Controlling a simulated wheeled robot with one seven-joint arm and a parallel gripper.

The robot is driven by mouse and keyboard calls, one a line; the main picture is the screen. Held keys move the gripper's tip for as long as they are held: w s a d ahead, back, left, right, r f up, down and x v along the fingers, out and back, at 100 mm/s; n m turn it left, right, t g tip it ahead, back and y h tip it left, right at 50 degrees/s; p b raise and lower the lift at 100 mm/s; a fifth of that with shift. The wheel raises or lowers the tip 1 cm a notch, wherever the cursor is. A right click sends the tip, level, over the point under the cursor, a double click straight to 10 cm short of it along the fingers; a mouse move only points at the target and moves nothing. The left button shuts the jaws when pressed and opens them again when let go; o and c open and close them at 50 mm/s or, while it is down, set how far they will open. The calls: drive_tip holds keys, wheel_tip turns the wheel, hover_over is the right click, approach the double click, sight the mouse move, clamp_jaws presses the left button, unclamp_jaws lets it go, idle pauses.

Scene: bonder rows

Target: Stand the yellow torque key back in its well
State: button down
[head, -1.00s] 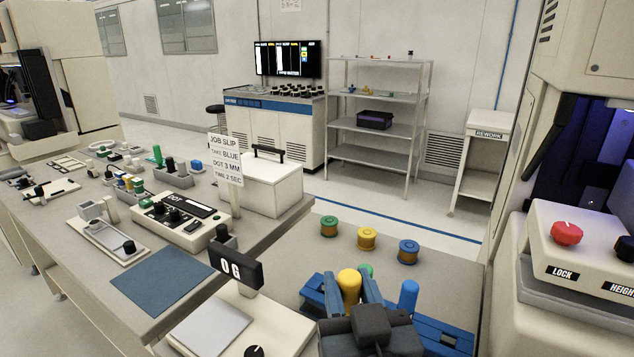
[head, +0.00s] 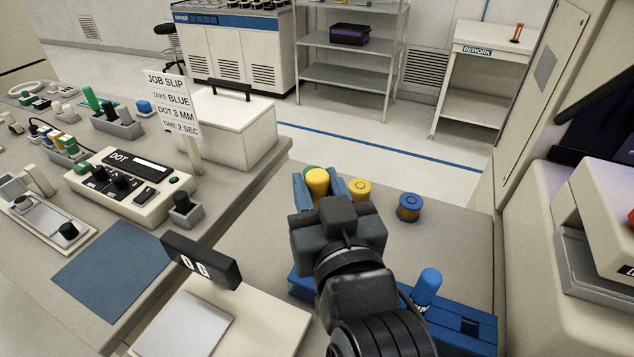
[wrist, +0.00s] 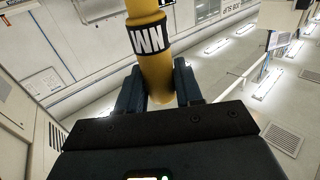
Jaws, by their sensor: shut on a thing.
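The yellow torque key (head: 317,181) is held between the blue fingers of my gripper (head: 332,188). In the wrist view the yellow key (wrist: 155,68), with a dark lettered band, stands up between the shut fingers (wrist: 160,88). The blue rack (head: 455,318) lies nearer, partly hidden behind my arm. A blue key (head: 427,285) stands in it, leaning in the picture. A dark square opening (head: 470,326) shows to the right of the blue key. The rack's middle is hidden by my arm. My gripper and the key are beyond the rack in the head view.
A green spool (head: 312,170) is mostly hidden behind the key. A dark display (head: 200,259) and a white box (head: 230,127) stand left.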

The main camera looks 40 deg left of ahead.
drive_tip(key=shift+f+b, duration=2.55)
drive_tip(key=shift+f, duration=0.65)
drive_tip(key=shift+f+b, duration=2.05)
drive_tip(key=shift+f, duration=0.55)
drive_tip(key=c, duration=0.7)
unclamp_jaws()
drive_tip(key=shift+o, duration=0.2)
drive_tip(key=shift+s+d, duration=0.15)
drive_tip(key=b+v, duration=0.1)
drive_tip(key=v, duration=0.6)
drive_tip(key=shift+d, duration=0.3)
drive_tip(key=shift+s, duration=0.2)
